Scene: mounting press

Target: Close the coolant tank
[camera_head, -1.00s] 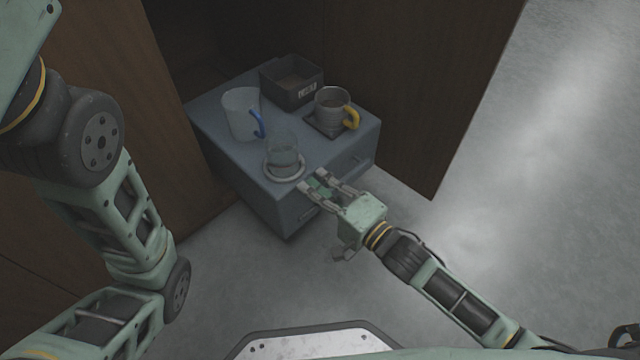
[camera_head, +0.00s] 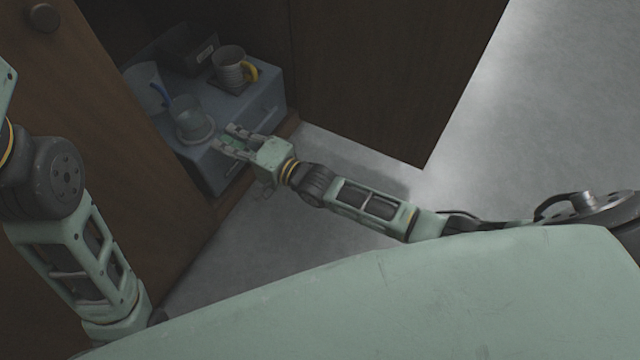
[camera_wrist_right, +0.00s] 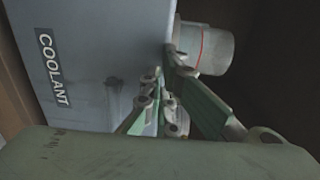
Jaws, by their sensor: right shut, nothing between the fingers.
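The coolant tank (camera_head: 245,107) is a grey-blue box that sits partly inside the dark cabinet, its front near the opening. The right wrist view shows its face with a COOLANT label (camera_wrist_right: 53,70). My right gripper (camera_head: 224,138) is shut and empty at the tank's front face, its fingertips close against it; contact is hard to confirm. In the right wrist view the fingers (camera_wrist_right: 162,70) overlap the tank's face. My left arm is at the left; its gripper is out of view.
On the tank stand a clear glass (camera_head: 187,113), a mug with a yellow handle (camera_head: 229,66), a blue-handled cup (camera_head: 143,82) and a dark box (camera_head: 190,50). Wooden doors (camera_head: 385,70) flank the opening. The grey floor (camera_head: 560,130) at right is clear.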

